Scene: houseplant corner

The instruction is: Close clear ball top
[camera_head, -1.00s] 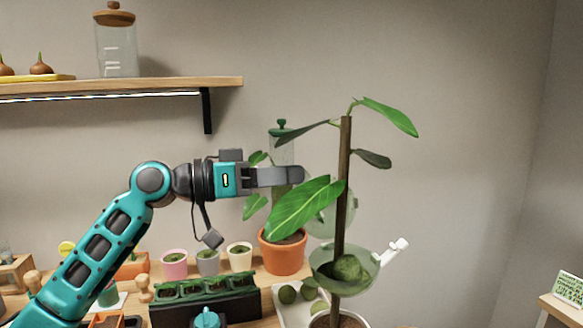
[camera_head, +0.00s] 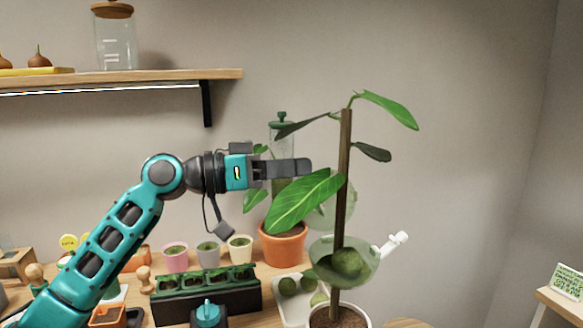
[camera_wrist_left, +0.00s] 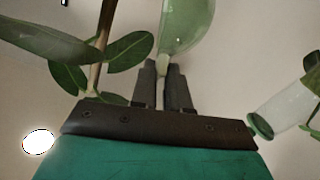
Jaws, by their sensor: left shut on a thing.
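The clear ball is a pair of greenish see-through half shells on the plant's stake (camera_head: 343,215). Its lower cup (camera_head: 322,252) sits at the stake and holds a green moss ball (camera_head: 348,262). The clear ball top (camera_head: 322,216) stands raised behind the big leaf, which hides part of it. In the left wrist view the clear ball top (camera_wrist_left: 188,25) is right at the fingertips. My left gripper (camera_head: 308,167) is shut on its edge, and the fingers also show in the wrist view (camera_wrist_left: 166,68). My right gripper is not in view.
Large leaves (camera_head: 303,203) hang close to my left fingers. An orange pot (camera_head: 283,250) and several small pots stand behind on the table. A seedling tray (camera_head: 205,295) is nearer. A white handle (camera_head: 392,243) sticks out right of the cup.

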